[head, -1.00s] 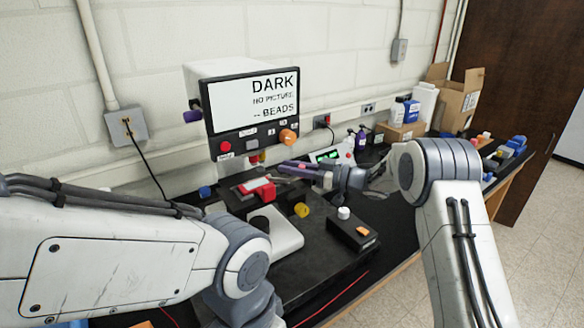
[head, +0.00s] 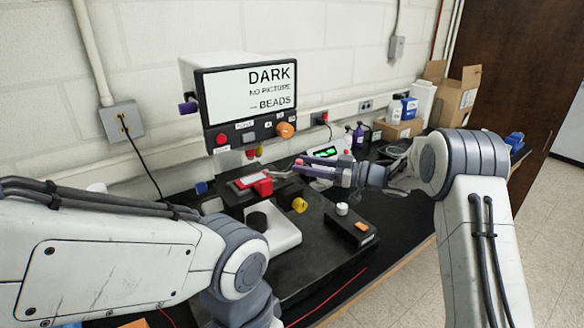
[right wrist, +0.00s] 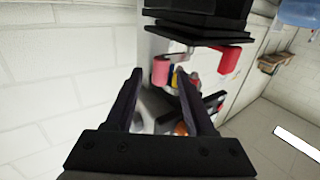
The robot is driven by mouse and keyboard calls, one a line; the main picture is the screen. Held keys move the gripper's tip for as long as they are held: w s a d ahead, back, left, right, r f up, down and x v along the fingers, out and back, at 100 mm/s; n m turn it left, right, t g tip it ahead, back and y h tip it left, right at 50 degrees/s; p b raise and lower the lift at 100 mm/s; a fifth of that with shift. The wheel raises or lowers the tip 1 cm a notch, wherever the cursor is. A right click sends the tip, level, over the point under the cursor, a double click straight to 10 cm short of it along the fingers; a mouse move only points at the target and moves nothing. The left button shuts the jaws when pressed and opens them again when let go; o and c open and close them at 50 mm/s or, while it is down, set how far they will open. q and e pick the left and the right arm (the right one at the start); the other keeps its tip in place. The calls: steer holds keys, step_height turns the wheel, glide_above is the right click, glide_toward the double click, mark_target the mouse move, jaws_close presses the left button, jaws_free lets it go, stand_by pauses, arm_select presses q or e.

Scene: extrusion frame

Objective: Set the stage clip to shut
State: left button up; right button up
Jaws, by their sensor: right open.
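The black microscope stage (head: 228,193) carries a white-and-red slide piece (head: 250,181) and a red block (head: 263,187) at its right edge. A thin metal rod (head: 283,173) runs right from there toward a small pink-red knob (head: 300,162); this looks like the stage clip's lever, but its setting is unclear. My right gripper (head: 305,167) is open and empty beside the knob. In the right wrist view, the pink-red knob (right wrist: 160,72) appears just beyond and between the open fingertips (right wrist: 158,85); contact cannot be told. My left gripper is out of view; only its arm shows.
A monitor (head: 247,90) reading "DARK, NO PICTURE, BEADS" stands behind the stage. A yellow knob (head: 299,205) and a black box with white and orange buttons (head: 350,226) are at the front right. Bottles and cardboard boxes (head: 456,98) crowd the bench's far end.

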steer(key=shift+b+v, duration=0.65)
steer(key=shift+v, duration=2.05)
steer(key=shift+s, duration=0.1)
